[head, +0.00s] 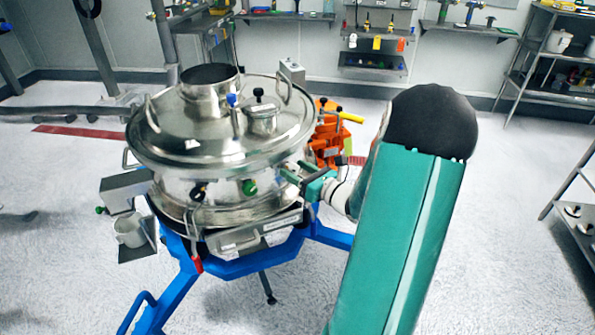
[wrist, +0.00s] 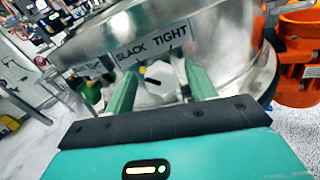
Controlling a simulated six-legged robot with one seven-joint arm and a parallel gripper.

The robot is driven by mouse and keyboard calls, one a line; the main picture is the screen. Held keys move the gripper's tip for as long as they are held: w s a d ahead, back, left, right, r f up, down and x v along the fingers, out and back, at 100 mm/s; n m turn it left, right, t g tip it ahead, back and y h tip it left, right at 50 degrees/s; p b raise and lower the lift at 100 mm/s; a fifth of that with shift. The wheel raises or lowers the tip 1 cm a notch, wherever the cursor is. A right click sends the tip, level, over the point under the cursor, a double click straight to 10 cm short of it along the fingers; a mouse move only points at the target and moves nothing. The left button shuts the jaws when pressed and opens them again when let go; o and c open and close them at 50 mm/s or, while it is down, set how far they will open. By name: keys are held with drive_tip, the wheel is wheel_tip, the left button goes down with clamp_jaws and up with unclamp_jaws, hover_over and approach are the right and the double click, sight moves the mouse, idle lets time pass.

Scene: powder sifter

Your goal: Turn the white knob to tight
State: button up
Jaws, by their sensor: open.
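The white knob (wrist: 163,80) shows in the wrist view, on the side of the steel sifter, below a label (wrist: 150,42) reading SLACK and TIGHT. A dark line on the knob's face lies slanted. My gripper (wrist: 160,82) is open, with one green finger on each side of the knob. I cannot tell whether the fingers touch it. In the head view my gripper (head: 292,177) is at the right side of the sifter (head: 215,140). The white knob cannot be made out in that view.
An orange machine (head: 327,140) stands close behind the sifter on the right and also shows in the wrist view (wrist: 298,55). The sifter rests on a blue frame (head: 240,268). Shelves (head: 560,65) line the back and right. Open floor surrounds the frame.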

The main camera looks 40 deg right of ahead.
drive_tip(key=c, duration=1)
drive_tip(key=shift+o, duration=0.2)
drive_tip(key=shift+m, duration=0.3)
drive_tip(key=m, duration=0.4)
drive_tip(key=shift+d, duration=0.1)
drive_tip(key=m, duration=0.5)
drive_tip(key=shift+f, duration=0.1)
drive_tip(key=m, duration=0.4)
drive_tip(key=shift+d+m, duration=0.1)
drive_tip(key=shift+m, duration=0.2)
drive_tip(key=shift+f+m, duration=0.15)
drive_tip(key=shift+m, duration=1.75)
